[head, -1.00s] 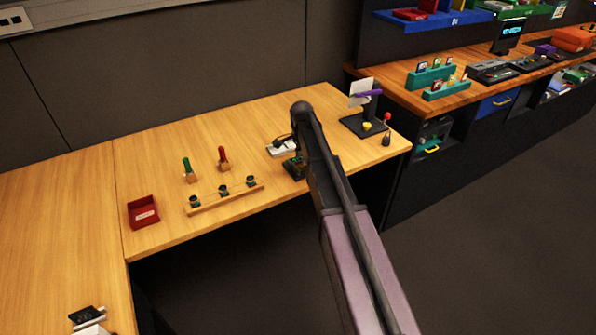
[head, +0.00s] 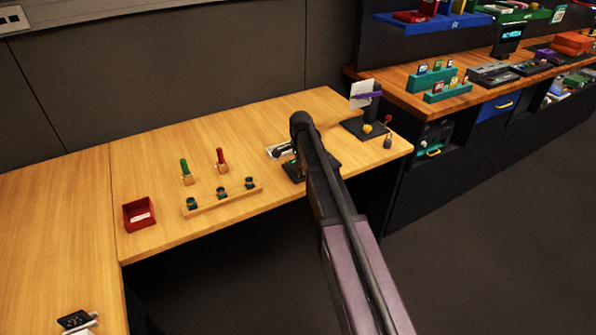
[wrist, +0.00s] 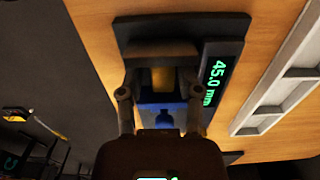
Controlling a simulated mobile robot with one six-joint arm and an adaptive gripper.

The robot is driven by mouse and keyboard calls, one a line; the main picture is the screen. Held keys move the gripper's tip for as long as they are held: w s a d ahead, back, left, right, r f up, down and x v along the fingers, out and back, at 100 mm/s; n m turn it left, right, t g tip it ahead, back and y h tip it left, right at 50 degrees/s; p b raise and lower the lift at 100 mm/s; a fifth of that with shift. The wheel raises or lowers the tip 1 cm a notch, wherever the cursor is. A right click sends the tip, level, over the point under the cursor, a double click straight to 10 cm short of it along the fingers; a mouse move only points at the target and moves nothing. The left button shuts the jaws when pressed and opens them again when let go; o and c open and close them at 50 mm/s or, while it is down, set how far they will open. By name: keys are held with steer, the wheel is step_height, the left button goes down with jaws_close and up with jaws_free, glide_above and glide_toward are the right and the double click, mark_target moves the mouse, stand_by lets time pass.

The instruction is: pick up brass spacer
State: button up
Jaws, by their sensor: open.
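The brass spacer (wrist: 163,78) appears as a dull gold block in the wrist view, set in a dark gauge (wrist: 180,28) whose green display reads 45.0 mm. A blue part (wrist: 165,118) lies just below it in the picture. My gripper (wrist: 162,92) is open, with one finger on the left and one on the right of the spacer. I cannot tell whether the fingers touch it. In the head view, my arm covers part of the gauge (head: 292,171), and the spacer and fingertips are hidden.
A pale slotted tray (wrist: 275,95) lies right of the gauge in the wrist view. In the head view, a red bin (head: 139,214), a wooden rail (head: 222,201) and red and green-handled tools stand left. A black stand (head: 365,128) is at right. The table's front edge is close.

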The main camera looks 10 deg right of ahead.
jaws_close()
steer(key=shift+r, duration=0.1)
stand_by(0.3)
step_height(320, 180, up, 10)
steer(key=p, duration=1)
stand_by(0.8)
